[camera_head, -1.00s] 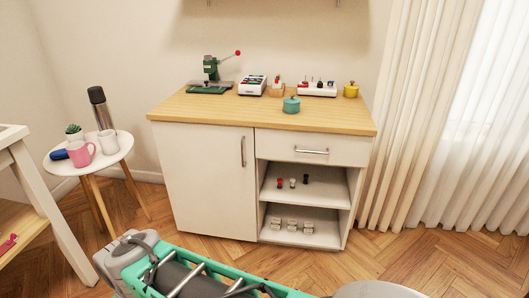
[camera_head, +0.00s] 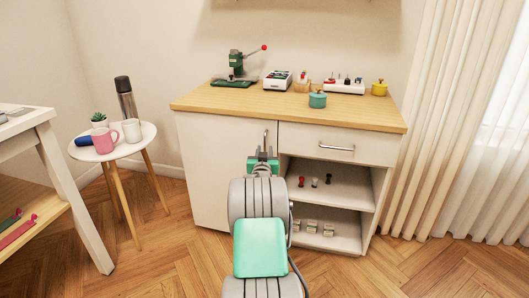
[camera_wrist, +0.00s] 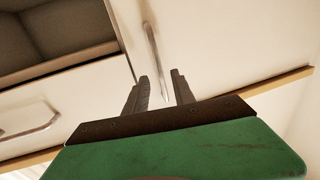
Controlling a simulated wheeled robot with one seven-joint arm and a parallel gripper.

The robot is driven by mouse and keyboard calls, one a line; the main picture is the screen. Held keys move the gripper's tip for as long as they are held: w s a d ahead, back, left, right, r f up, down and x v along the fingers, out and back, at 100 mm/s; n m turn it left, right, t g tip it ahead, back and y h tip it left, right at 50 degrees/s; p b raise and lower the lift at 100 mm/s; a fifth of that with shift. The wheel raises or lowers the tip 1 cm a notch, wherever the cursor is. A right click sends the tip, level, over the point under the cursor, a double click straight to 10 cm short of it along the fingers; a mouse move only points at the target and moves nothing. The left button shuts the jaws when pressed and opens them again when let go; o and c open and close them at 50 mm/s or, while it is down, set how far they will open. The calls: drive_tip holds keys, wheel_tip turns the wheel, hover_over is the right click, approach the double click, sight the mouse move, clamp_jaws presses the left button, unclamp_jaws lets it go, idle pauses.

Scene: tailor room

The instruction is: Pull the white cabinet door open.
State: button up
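The white cabinet door (camera_head: 217,170) is the left front of the wood-topped cabinet and looks closed. Its upright metal bar handle (camera_head: 265,137) is near the door's right edge, and its lower part is hidden behind my gripper (camera_head: 263,158). In the wrist view the door (camera_wrist: 215,45) fills the upper right and the handle (camera_wrist: 154,58) runs down toward my gripper (camera_wrist: 160,85). My two dark fingers are apart, with one end of the handle appearing between them. I cannot tell whether they touch it.
Right of the door are a drawer with a bar handle (camera_head: 337,148) and open shelves (camera_head: 335,195) with small items. Tools and a teal pot (camera_head: 317,98) stand on the cabinet top (camera_head: 215,100). A round side table (camera_head: 140,143) stands left. Wood floor is clear in front.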

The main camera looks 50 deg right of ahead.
drive_tip(key=shift+x, duration=1.2)
drive_tip(key=shift+a, duration=0.1)
clamp_jaws()
idle(0.4)
